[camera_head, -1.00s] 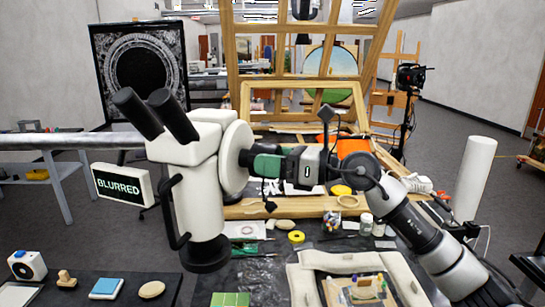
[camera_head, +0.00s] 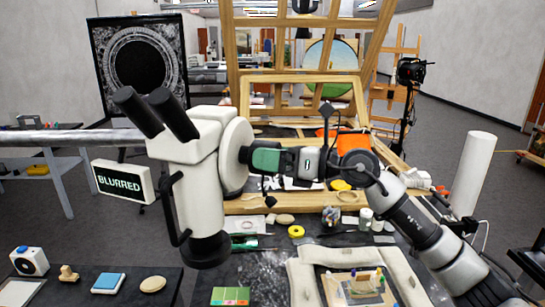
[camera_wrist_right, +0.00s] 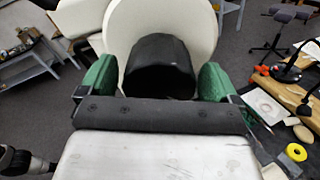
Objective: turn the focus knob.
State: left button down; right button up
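The black focus knob (camera_wrist_right: 160,68) sits on a round white disc (camera_wrist_right: 160,18) in the right wrist view; the disc also shows in the head view (camera_head: 236,150). My right gripper (camera_wrist_right: 158,80) has its green fingers on either side of the knob, widely spread. Any gap at the knob's sides is very thin, and contact is hard to tell. In the head view my right gripper (camera_head: 262,160) hides most of the knob. My left gripper is not seen.
A wooden easel frame (camera_head: 300,80) stands behind the microscope. A yellow tape roll (camera_head: 297,231), jars (camera_head: 365,217) and a padded tray (camera_head: 300,280) lie right of the microscope. A blue box (camera_head: 108,282) and small items lie at the front left.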

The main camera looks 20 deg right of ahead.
jog(key=shift+o, duration=0.2)
jog(key=shift+s+d+f+b, duration=0.2)
jog(key=shift+s+d+b, duration=0.05)
jog(key=shift+d+b, duration=0.2)
jog(key=b+v, duration=0.5)
jog(key=v, duration=0.4)
jog(key=shift+s+d+r, duration=0.2)
jog(key=shift+s+d, duration=0.05)
jog(key=shift+s, duration=0.05)
dwell(1.0)
